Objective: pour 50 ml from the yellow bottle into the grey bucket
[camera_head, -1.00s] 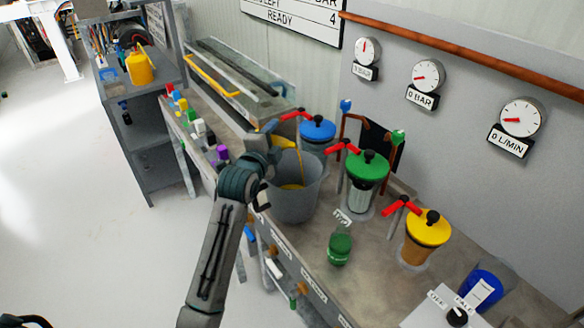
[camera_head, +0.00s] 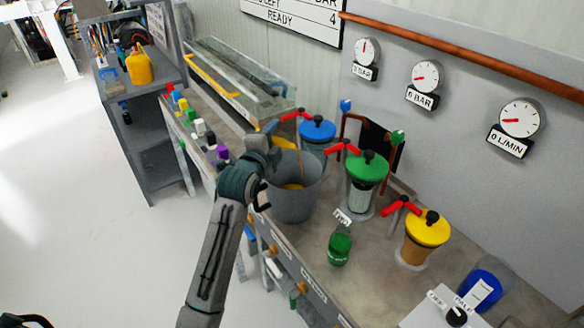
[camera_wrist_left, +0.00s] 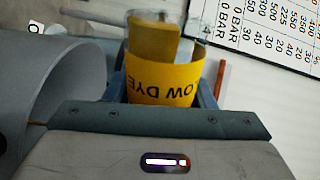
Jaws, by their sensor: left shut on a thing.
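My left gripper (camera_head: 268,150) is over the left rim of the grey bucket (camera_head: 293,203) on the bench. In the left wrist view the gripper (camera_wrist_left: 160,90) is shut on the yellow bottle (camera_wrist_left: 165,85), a clear vessel with a yellow label reading "...OW DYE" and amber liquid inside. In the head view the gripper mostly hides the bottle, which seems tilted toward the bucket. A yellow streak runs down inside the bucket and yellow shows low in it; the amount cannot be read. The bucket's wall also fills the left of the wrist view (camera_wrist_left: 50,75).
Pumps with blue (camera_head: 318,130), green (camera_head: 367,166) and yellow (camera_head: 428,229) lids stand right of the bucket. A small green bottle (camera_head: 339,248) stands in front of them. A glass tank (camera_head: 240,80) is behind. A yellow can (camera_head: 139,68) sits on the left shelf.

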